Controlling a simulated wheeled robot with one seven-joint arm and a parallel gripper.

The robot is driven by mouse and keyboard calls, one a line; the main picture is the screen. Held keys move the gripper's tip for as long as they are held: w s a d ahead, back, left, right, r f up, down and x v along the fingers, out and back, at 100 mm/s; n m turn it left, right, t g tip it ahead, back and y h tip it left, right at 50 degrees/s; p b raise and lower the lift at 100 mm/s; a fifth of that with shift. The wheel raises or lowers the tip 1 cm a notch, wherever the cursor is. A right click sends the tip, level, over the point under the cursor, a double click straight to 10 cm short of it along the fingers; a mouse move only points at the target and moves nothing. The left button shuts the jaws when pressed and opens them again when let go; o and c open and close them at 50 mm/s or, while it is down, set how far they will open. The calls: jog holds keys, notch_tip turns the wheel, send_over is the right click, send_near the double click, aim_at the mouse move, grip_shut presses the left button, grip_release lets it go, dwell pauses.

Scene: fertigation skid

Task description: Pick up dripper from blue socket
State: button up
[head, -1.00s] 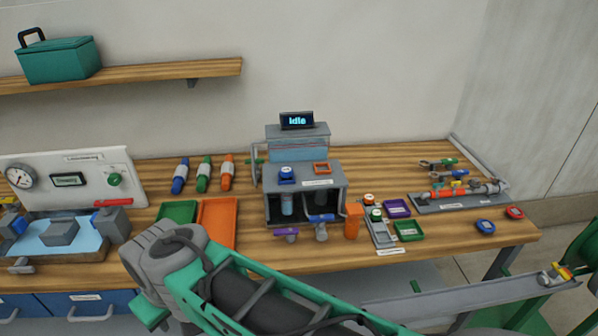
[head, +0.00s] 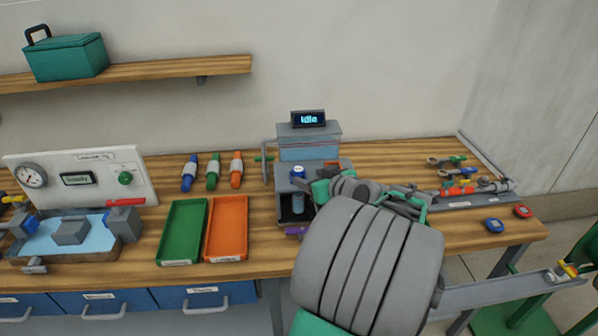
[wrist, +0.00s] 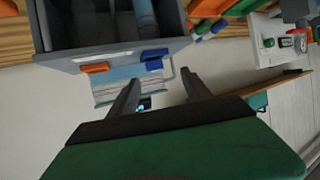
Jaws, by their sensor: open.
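The blue socket (head: 297,178) is at the left of the top of the grey two-bay unit. A small round blue-and-white piece, seemingly the dripper (head: 298,169), sits in it. In the wrist view the blue socket (wrist: 154,54) shows beyond and between my fingertips, with a small blue piece (wrist: 154,65) at it. My gripper (wrist: 161,75) is open, with nothing between its fingers, and is apart from the socket. In the head view my arm covers most of the gripper and the unit's right side.
An orange socket (wrist: 95,67) is beside the blue one. Behind stands a box with an "Idle" display (head: 309,118). Green (head: 183,232) and orange (head: 227,229) trays lie to the left, below several coloured cylinders. A pipe assembly (head: 470,190) lies at the right.

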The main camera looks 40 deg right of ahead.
aim_at(302, 172)
jog(key=p+x, duration=0.1)
jog(key=x, duration=0.4)
jog(key=d+p+x, duration=0.1)
jog(key=x, duration=0.1)
jog(key=shift+w+f+p, duration=0.15)
jog(key=shift+p, duration=0.2)
jog(key=shift+c, duration=0.5)
grip_shut()
